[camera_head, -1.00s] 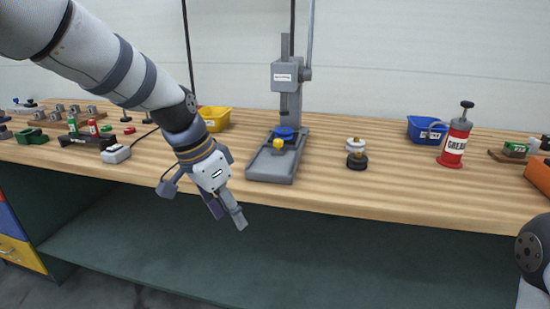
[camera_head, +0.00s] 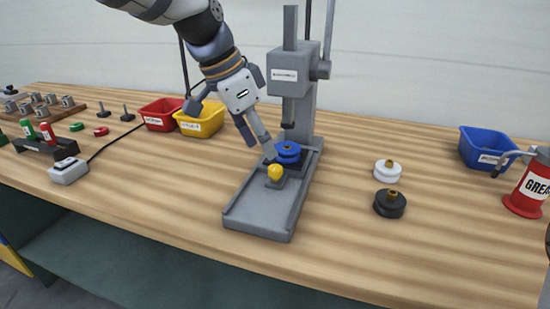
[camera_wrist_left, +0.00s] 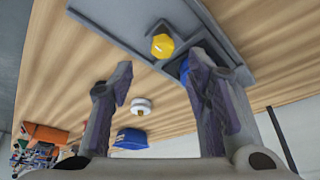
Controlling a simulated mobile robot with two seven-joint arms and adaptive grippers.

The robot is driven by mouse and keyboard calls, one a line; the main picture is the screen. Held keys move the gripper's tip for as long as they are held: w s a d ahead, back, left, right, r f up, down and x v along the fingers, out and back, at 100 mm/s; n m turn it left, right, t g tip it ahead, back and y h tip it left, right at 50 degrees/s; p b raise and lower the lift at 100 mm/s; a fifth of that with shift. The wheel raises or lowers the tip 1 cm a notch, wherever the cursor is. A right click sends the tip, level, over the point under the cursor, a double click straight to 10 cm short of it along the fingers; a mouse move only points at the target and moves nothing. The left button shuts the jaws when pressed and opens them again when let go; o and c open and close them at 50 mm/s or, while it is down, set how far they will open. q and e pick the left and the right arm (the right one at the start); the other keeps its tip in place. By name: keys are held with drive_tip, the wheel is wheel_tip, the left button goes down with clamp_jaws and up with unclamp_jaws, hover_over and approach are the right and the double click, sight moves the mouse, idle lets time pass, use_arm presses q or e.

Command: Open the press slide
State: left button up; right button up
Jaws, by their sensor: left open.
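The grey press (camera_head: 292,92) stands on the bench, with a flat base tray (camera_head: 262,207). On the tray are a yellow knob (camera_head: 275,172) on a small grey slide piece and a blue round part (camera_head: 288,151) just behind it. My left gripper (camera_head: 259,146) is open and empty, pointing down just behind and left of the knob in the head view. In the left wrist view, the yellow knob (camera_wrist_left: 162,46) appears above the gap between the open fingers (camera_wrist_left: 163,85), apart from them. The blue part is mostly hidden there by a finger. My right gripper is out of view.
Red (camera_head: 161,114) and yellow (camera_head: 199,120) bins stand left of the press. White (camera_head: 387,171) and black (camera_head: 390,204) round parts lie to its right, before a blue bin (camera_head: 487,148) and red grease can (camera_head: 529,187). The bench front between is clear.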

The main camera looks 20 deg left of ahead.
sight(275, 168)
use_arm(q)
drive_tip(key=x, duration=0.7)
drive_tip(key=shift+w, duration=0.15)
clamp_jaws()
